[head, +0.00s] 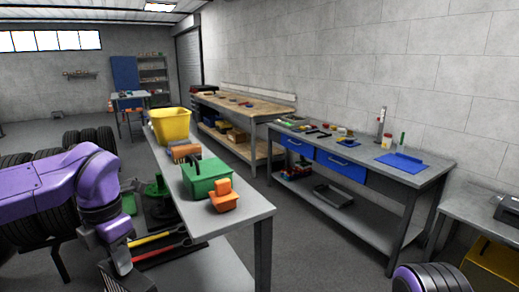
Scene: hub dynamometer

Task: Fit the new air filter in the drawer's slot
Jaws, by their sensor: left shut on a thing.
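My left gripper (127,276) is at the lower left, below the purple wrist, partly cut off by the bottom edge. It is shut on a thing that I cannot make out. The grey bench has two blue drawers, a left one (297,147) and a right one (341,165), and both look shut. No slot shows. I cannot pick out the new air filter for certain. My right gripper is out of view; only a purple part of my right arm shows at the lower right.
A grey table (241,216) in front carries a yellow bin (171,125), a brownish ribbed item (185,152), a green box (207,178) and an orange container (223,197). A blue mat (402,162) lies on the grey bench. Open floor (320,245) lies between table and bench.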

